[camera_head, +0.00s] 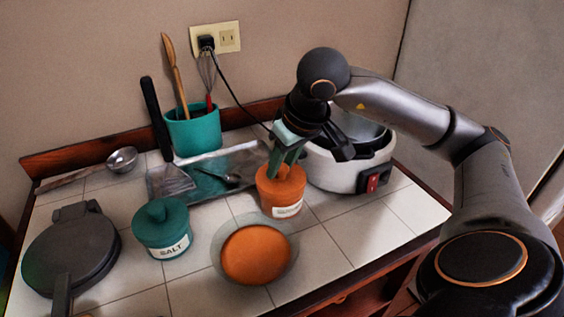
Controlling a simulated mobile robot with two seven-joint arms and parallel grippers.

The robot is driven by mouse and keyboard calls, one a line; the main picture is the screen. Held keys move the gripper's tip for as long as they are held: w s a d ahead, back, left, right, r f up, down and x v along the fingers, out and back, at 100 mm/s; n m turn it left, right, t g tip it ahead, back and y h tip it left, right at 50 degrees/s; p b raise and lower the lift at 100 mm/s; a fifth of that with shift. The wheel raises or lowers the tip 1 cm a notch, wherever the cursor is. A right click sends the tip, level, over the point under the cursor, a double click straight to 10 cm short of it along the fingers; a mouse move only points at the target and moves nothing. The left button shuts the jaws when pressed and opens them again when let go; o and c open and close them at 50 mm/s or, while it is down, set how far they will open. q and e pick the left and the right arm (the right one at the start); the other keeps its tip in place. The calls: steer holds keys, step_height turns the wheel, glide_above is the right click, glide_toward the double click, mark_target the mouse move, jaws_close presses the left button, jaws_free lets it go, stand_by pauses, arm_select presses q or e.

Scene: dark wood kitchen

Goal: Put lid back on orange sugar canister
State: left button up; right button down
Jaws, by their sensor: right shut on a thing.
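The orange sugar canister (281,198) stands upright on the tiled counter, left of the white cooker, with a white label on its front. My right gripper (281,171) comes down from above, its greenish fingers shut on the orange lid (288,172) at the canister's top. The lid is at the mouth of the canister; the fingers partly hide it, and I cannot tell whether it is fully seated. My left gripper is not in view.
A teal salt canister (161,228), a glass dish with an orange round (255,253) and a dark waffle iron (71,248) stand in front and left. Behind are a metal tray (215,172) and teal utensil holder (193,130). The white cooker (345,172) is close right.

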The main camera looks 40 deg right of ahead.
steer(key=shift+c, duration=2.2)
jaws_free()
steer(key=shift+o, duration=0.3)
steer(key=o, duration=0.4)
